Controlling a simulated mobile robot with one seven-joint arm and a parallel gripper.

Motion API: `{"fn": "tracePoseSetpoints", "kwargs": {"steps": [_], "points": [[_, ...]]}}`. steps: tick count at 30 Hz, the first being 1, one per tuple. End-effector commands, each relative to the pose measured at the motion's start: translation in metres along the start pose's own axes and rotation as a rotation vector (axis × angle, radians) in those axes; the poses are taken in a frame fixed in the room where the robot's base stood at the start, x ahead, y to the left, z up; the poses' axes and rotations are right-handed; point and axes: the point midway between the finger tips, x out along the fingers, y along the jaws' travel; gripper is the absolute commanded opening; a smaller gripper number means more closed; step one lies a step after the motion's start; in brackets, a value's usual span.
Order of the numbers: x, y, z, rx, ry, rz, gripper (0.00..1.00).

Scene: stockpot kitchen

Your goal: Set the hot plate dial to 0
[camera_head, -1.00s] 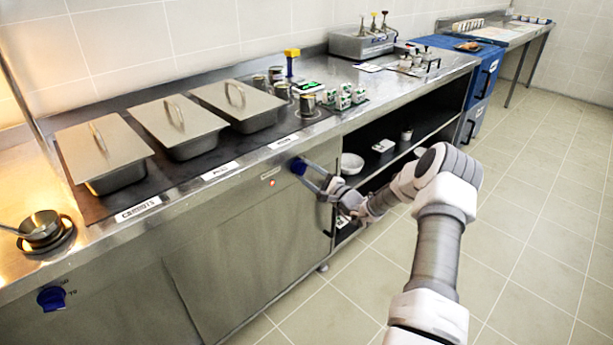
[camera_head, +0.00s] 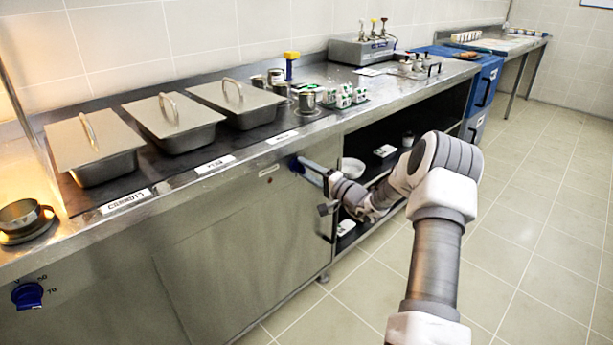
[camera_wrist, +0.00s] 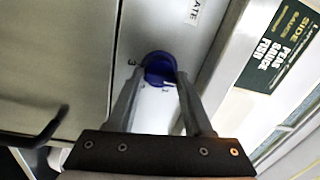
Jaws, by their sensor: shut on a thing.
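The blue hot plate dial (camera_head: 296,166) is on the steel counter's front, right of the cabinet door. The indicator light (camera_head: 268,170) left of the dial looks unlit.
A second blue dial (camera_head: 28,295) is at the far left front. Lidded pans (camera_head: 95,150), a steel pot (camera_head: 307,102) and small green-and-white boxes (camera_head: 345,97) stand on the counter. A white bowl (camera_head: 352,167) is on the open shelf. The tiled floor (camera_head: 510,220) at right is clear.

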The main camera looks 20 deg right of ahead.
Motion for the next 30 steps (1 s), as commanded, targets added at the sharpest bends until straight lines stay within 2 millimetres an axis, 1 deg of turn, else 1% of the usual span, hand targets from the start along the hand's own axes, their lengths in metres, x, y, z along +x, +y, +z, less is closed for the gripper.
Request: {"fn": "tracePoseSetpoints", "kwargs": {"steps": [1, 18, 19, 23, 30], "points": [[-0.0011, 0.0048, 0.0011, -0.009, -0.001, 0.007, 0.0], [-0.0013, 0.003, 0.0, -0.04, -0.002, 0.008, 0.0], [-0.0013, 0.003, 0.0, -0.04, -0.002, 0.008, 0.55], [-0.0011, 0.0024, -0.0001, -0.039, -0.002, 0.006, 0.78], [-0.0005, 0.0008, -0.0003, -0.039, -0.002, 0.003, 0.79]]}}
